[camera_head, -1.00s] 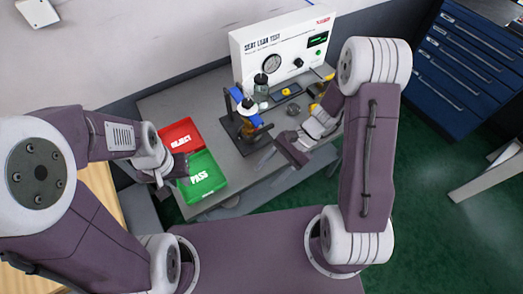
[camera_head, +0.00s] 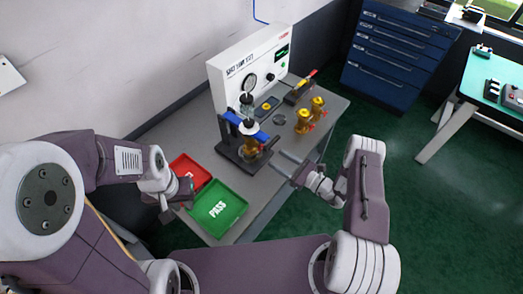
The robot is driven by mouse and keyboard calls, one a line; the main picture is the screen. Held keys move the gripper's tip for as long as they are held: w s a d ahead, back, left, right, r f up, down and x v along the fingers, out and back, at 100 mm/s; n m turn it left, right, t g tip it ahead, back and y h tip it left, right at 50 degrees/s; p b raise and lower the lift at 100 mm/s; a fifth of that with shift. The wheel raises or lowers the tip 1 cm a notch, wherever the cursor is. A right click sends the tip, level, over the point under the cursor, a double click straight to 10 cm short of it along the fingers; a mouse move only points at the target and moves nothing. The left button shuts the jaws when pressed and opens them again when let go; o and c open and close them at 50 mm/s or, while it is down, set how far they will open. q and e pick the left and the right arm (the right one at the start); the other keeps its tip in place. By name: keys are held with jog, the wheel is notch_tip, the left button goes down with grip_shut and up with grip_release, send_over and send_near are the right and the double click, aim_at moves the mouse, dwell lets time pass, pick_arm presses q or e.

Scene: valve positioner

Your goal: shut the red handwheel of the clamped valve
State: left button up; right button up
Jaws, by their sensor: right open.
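The clamped brass valve (camera_head: 251,147) sits in a dark stand (camera_head: 229,150) with blue clamp parts (camera_head: 234,119) on the grey bench. Its red handwheel is too small to make out clearly; a small reddish spot shows on the valve's right side. My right gripper (camera_head: 282,164) is open and empty, its two fingers pointing left toward the valve from the right, with a gap between. My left gripper (camera_head: 172,204) is at the bench's left front, beside the trays, away from the valve. Its fingers are too small and overlapped to judge.
A green PASS tray (camera_head: 234,197) and a red tray (camera_head: 181,163) lie left of the stand. Two loose brass valves (camera_head: 303,121) with red parts stand at the back right. A white test panel (camera_head: 222,88) stands behind. Blue drawers (camera_head: 395,60) are beyond the bench.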

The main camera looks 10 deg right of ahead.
aim_at(262, 148)
jog(key=p+x, duration=0.1)
jog(key=x, duration=0.6)
jog(key=shift+w+r+p, duration=0.1)
jog(key=shift+p, duration=0.25)
jog(key=shift+w+a, duration=0.35)
jog(key=shift+a, duration=0.05)
pick_arm(q)
jog(key=shift+s+d+r, duration=0.15)
jog(key=shift+s+r, duration=0.05)
jog(key=shift+r, duration=0.35)
jog(key=shift+s+d+r, duration=0.15)
jog(key=shift+s+r, duration=0.05)
jog(key=shift+r, duration=0.3)
pick_arm(e)
jog(key=shift+d, duration=0.1)
grip_shut()
pick_arm(q)
jog(key=shift+w+a, duration=0.1)
pick_arm(e)
jog(key=shift+w, duration=0.1)
pick_arm(q)
jog(key=shift+f, duration=0.1)
